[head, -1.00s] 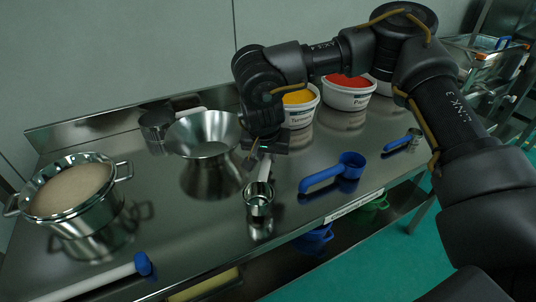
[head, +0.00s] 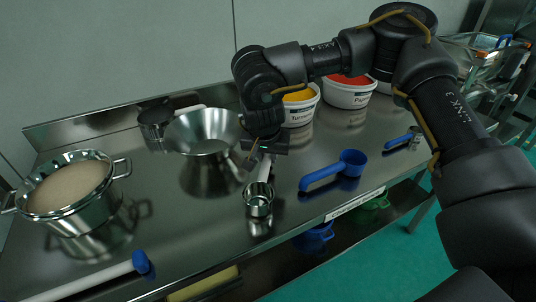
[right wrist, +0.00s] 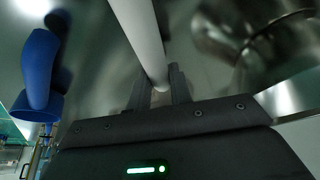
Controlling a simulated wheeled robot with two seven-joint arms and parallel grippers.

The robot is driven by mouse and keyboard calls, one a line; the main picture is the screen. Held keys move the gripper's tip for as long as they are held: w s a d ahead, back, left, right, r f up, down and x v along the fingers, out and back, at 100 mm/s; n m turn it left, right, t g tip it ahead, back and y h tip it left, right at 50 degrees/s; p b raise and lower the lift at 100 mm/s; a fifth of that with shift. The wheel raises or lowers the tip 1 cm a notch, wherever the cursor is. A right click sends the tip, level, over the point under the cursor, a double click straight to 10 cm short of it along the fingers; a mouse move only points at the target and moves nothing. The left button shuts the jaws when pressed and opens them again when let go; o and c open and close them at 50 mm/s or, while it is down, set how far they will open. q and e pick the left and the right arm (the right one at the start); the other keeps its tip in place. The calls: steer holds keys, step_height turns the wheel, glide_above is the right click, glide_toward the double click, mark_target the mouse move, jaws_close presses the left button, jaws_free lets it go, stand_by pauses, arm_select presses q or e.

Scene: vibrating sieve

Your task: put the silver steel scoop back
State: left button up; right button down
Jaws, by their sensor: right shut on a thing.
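The silver steel scoop (head: 258,202) is near the middle of the steel table's front edge, its round cup facing up. Its pale handle rises from the cup to my right gripper (head: 263,157), which is shut on it. In the right wrist view the handle (right wrist: 142,38) runs between the two fingers of the gripper (right wrist: 160,88). The cup's reflection lies just below it; I cannot tell whether the cup touches the table. My left gripper is not in view.
A blue scoop (head: 333,171) lies right of the silver one, a smaller blue-handled scoop (head: 402,140) further right. Spice tubs (head: 347,95) stand behind. A white rod with a blue end (head: 141,262) lies front left.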

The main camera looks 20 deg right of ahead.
steer(key=shift+f, duration=0.15)
steer(key=c, duration=1.2)
jaws_free()
steer(key=shift+o, duration=0.5)
steer(key=o, duration=0.4)
